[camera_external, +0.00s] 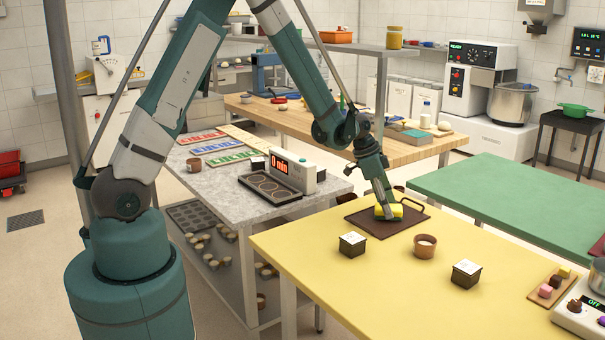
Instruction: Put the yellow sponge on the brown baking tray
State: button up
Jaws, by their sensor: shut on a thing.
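The yellow sponge (397,211) is at the tip of my gripper (388,214), over the brown baking tray (379,228). The tray lies flat at the far edge of the yellow table and has a handle at its right end. My gripper points down and is shut on the sponge, covering part of it. The sponge is very low over the tray; I cannot tell whether it touches the surface.
On the yellow table (330,270) stand two dark boxes with white tops (352,244) and (466,273), and a brown cup (425,246). A small board with sweets (551,287) and a scale (583,315) are at the right. The front middle is clear.

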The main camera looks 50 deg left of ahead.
jog(key=shift+f, duration=0.2)
jog(key=o, duration=0.8)
jog(key=shift+r, duration=0.25)
jog(key=p+v, duration=0.1)
jog(key=v, duration=1.1)
dwell(0.6)
